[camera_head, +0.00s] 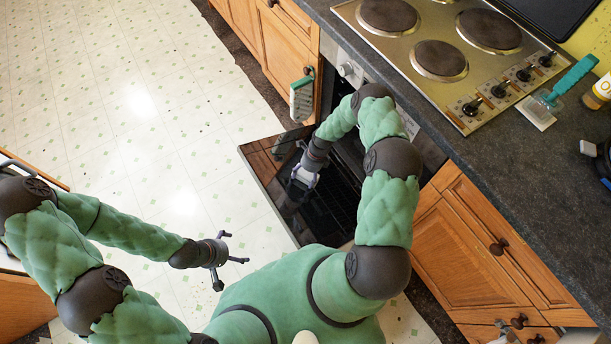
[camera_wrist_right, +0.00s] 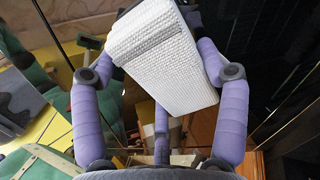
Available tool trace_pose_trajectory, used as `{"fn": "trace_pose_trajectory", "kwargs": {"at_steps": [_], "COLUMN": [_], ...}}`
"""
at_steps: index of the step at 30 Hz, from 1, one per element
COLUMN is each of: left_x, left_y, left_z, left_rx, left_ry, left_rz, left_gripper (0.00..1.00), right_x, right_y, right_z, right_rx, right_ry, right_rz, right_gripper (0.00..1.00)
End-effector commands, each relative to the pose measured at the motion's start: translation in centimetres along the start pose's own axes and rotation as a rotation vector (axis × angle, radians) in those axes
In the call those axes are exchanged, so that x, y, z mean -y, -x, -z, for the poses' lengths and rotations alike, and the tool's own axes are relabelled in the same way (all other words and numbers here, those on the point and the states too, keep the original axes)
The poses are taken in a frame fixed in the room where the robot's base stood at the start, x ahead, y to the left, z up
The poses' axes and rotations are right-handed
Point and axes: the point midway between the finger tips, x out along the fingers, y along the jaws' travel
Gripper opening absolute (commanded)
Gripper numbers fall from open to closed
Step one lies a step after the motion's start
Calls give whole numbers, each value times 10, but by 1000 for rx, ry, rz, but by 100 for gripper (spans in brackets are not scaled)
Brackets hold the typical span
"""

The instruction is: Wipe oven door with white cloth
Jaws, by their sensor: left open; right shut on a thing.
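The oven door (camera_head: 262,166) is folded down open, its dark glossy inner face up, below the hob. My right gripper (camera_head: 304,177) is over the door near its middle. In the right wrist view its purple fingers (camera_wrist_right: 160,90) are shut on the white cloth (camera_wrist_right: 165,55), a thick, textured folded pad. A dark glossy surface with reflections lies beyond it there. I cannot tell whether the cloth touches the door. My left gripper (camera_head: 230,263) is open and empty, over the floor left of the door.
The worktop (camera_head: 480,130) with a steel hob (camera_head: 440,60) runs along the right. A teal-handled tool (camera_head: 560,90) lies on it. A teal and white item (camera_head: 302,97) hangs by the cupboard left of the oven. The tiled floor (camera_head: 130,100) at left is mostly clear.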

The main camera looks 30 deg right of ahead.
Motion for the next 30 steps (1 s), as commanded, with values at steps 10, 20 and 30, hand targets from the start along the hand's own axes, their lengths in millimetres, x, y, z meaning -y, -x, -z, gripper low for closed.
{"fn": "trace_pose_trajectory", "kwargs": {"at_steps": [10, 20, 30], "left_x": [5, 9, 11], "left_y": [-13, -26, -31], "left_z": [0, 1, 1], "left_rx": [0, 0, 0], "left_ry": [0, 0, 0], "left_rz": [0, 0, 0], "left_gripper": [100, 100, 100], "right_x": [9, 22, 28], "right_y": [-3, -3, -1], "right_z": [-15, -37, -50], "right_rx": [0, 0, 0], "right_ry": [1, 1, -1], "right_rz": [0, 0, -1], "right_gripper": [48, 48, 48]}}
